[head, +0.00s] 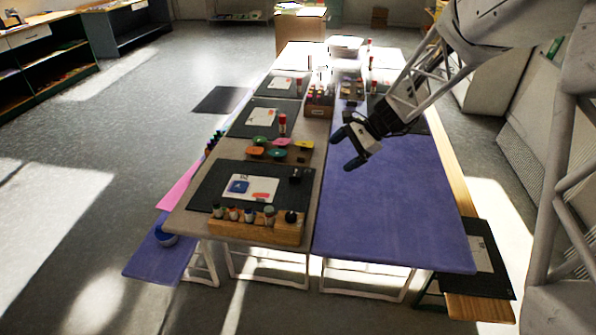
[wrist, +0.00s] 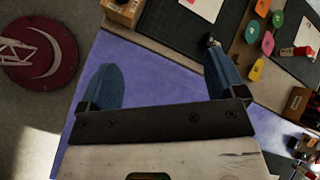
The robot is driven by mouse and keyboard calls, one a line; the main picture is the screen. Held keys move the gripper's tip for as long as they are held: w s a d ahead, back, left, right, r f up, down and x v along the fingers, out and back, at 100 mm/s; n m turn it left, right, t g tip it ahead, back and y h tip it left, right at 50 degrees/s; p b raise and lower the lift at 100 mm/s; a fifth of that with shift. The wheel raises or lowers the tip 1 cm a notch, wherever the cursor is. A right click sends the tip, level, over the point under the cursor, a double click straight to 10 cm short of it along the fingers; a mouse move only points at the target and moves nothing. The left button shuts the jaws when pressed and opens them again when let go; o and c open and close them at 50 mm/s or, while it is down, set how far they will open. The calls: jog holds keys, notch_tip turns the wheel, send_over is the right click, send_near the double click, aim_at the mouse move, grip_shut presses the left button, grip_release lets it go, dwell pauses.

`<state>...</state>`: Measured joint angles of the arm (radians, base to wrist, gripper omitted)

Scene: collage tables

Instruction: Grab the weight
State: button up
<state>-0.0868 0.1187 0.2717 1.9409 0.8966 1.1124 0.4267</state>
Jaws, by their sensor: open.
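A small black object (head: 295,176), which looks like the weight, sits on the right edge of the nearest dark mat (head: 208,190). In the wrist view, the dark object (wrist: 211,41) shows just beyond the tip of the right finger, partly hidden by it. My gripper (head: 347,150) is open and empty above the purple table half (head: 395,215), to the right of and farther back than the black object. In the wrist view, my gripper (wrist: 161,75) has its two blue fingers wide apart over bare purple cloth.
A wooden holder (head: 255,232) with several small bottles stands at the near edge of the left table half. Colourful round pieces (head: 279,142) and a red-topped stick (head: 282,124) stand behind the near mat. The near purple surface is clear.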

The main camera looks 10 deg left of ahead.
jog(key=w+a+f+m+y, duration=0.25)
jog(key=w+a+f, duration=0.25)
jog(key=w+f, duration=0.45)
jog(key=m+y, duration=0.2)
jog(key=m, duration=0.3)
send_near(296, 172)
jog(key=a, duration=0.1)
jog(key=s+a+f, duration=0.1)
jog(key=shift+a+t, duration=0.35)
jog(key=shift+t, duration=0.05)
jog(key=shift+x, duration=1.25)
jog(key=shift+x, duration=2.6)
